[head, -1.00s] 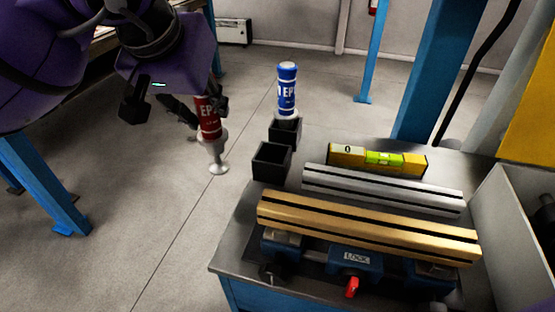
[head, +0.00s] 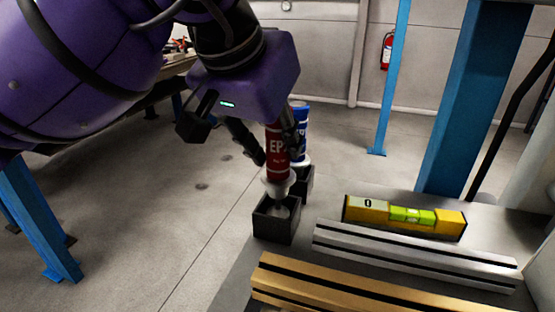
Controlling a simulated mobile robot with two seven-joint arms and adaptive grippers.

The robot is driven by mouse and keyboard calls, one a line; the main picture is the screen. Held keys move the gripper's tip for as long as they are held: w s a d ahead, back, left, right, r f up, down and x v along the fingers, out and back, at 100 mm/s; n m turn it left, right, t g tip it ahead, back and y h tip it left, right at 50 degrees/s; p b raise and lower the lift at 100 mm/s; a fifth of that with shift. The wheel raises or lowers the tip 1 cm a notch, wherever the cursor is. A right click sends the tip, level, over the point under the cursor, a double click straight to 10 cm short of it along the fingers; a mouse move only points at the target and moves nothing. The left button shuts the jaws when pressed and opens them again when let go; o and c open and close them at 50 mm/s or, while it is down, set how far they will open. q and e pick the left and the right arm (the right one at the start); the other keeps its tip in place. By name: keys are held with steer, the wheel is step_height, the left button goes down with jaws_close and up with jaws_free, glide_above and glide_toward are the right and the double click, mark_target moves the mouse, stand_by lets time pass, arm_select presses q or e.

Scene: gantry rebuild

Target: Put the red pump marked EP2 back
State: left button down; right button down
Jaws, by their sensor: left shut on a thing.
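The red pump marked EP (head: 277,155) is upright in my left gripper (head: 268,148), which is shut on it. A finger covers the end of its label. Its pale lower end (head: 279,184) is at the mouth of the near black square holder (head: 275,224); I cannot tell whether it touches the bottom. The blue pump (head: 303,122) stands behind it in the far black holder (head: 306,180), partly hidden by my gripper. My right gripper is not in view.
A yellow spirit level (head: 404,217), a silver rail (head: 410,256) and a wooden-coloured rail (head: 310,289) lie on the bench right of the holders. A blue post (head: 456,100) rises behind. Open floor lies to the left.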

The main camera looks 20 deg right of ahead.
mark_target(277, 157)
arm_select(q)
step_height(277, 157, down, 3)
steer(key=shift+r, duration=0.1)
